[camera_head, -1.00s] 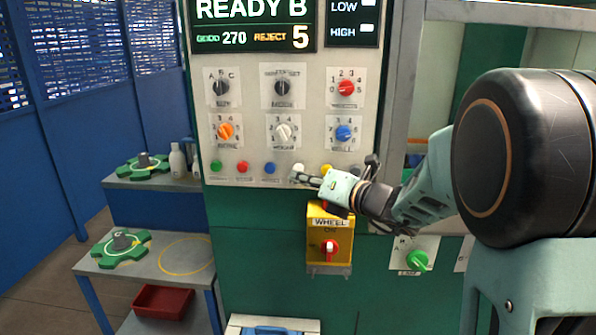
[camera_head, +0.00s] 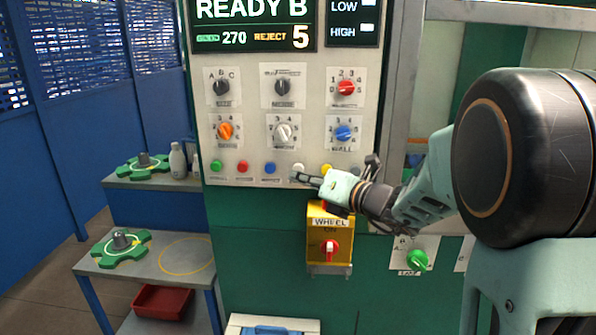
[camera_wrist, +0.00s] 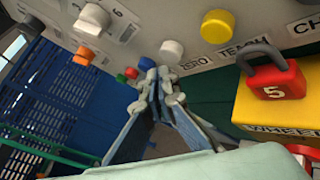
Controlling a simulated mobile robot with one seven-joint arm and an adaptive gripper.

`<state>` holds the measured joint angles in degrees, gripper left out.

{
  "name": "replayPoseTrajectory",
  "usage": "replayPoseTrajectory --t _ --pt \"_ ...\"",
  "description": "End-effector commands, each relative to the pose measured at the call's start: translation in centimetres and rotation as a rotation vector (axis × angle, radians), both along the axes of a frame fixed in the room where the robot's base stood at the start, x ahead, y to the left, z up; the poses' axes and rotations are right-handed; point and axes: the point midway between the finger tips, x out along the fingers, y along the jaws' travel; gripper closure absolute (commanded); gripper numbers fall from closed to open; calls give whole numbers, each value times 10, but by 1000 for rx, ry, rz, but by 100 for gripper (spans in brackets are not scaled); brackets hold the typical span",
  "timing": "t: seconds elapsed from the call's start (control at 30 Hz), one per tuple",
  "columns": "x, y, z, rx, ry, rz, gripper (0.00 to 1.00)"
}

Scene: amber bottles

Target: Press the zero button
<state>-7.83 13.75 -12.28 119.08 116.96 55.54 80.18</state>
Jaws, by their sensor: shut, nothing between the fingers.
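The white button (camera_head: 298,168) is in the row of coloured buttons on the machine's pale panel. In the wrist view the white button (camera_wrist: 172,50) has a "ZERO" label beside it. My gripper (camera_head: 297,178) is shut and empty, with its fingertips just below the white button in the head view. In the wrist view the closed fingers of my gripper (camera_wrist: 160,85) end close to the white button, and I cannot tell whether they touch it or the panel. The zero label is hidden behind my fingers in the head view.
A yellow button (camera_head: 326,169) sits right of the white one and a blue button (camera_head: 270,168) left of it. Rotary knobs (camera_head: 283,132) are above. A yellow wheel switch box (camera_head: 318,246) juts out below my gripper, with a red padlock (camera_wrist: 272,80) near it.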

Motion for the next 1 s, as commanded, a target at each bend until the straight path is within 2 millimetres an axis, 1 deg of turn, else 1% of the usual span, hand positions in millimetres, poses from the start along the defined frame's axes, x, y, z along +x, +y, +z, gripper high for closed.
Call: replayPoseTrajectory --t 0.4,1.0 --pt "9 0 0 0 0 0 100" --pt "12 0 0 0 0 0 100"
